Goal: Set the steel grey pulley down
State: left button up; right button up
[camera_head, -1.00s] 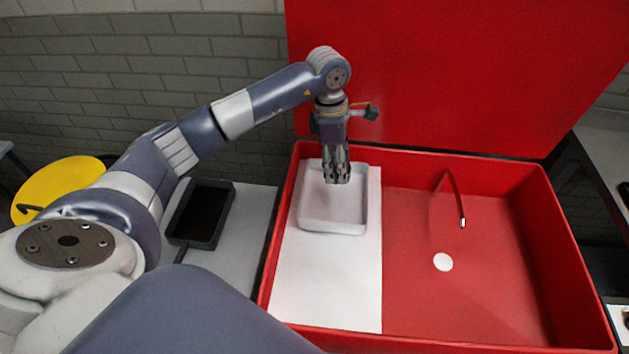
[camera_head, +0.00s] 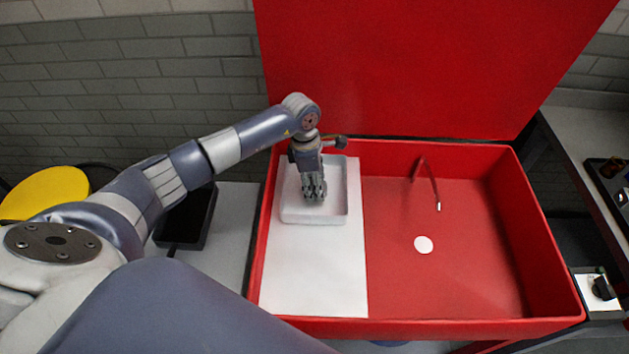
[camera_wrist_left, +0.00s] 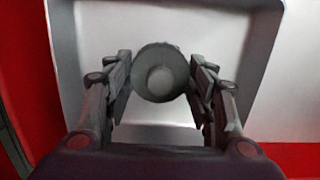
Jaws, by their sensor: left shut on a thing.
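The steel grey pulley (camera_wrist_left: 160,72) shows in the left wrist view as a round grey disc with a paler round centre. My left gripper (camera_wrist_left: 161,85) is shut on it, with a finger at each side. In the head view my left gripper (camera_head: 314,194) points down over the white tray (camera_head: 315,218), and its fingers hide the pulley there. In the left wrist view the tray (camera_wrist_left: 190,20) lies beneath the pulley. I cannot tell whether the pulley touches the tray floor. My right gripper is not in view.
The tray stands on a white sheet (camera_head: 313,275) in the left part of a red bin (camera_head: 470,325). A thin bent red piece (camera_head: 428,182) and a white disc (camera_head: 424,245) are in the bin's right part. A dark tray (camera_head: 187,220) lies left of the bin.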

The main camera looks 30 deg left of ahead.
pick_arm(q)
jog(key=o, duration=1)
jog(key=shift+f, duration=0.2)
jog(key=shift+c, duration=0.2)
jog(key=o, duration=0.4)
jog(key=shift+r, duration=0.1)
jog(key=shift+r, duration=0.5)
jog(key=r+b, duration=0.1)
jog(key=r, duration=0.2)
jog(key=a+r+b, duration=0.1)
jog(key=r, duration=0.3)
jog(key=r+b, duration=0.1)
jog(key=r, duration=0.3)
jog(key=shift+s+a+r+b, duration=0.1)
jog(key=shift+s+a+b, duration=0.05)
jog(key=shift+s+b, duration=0.2)
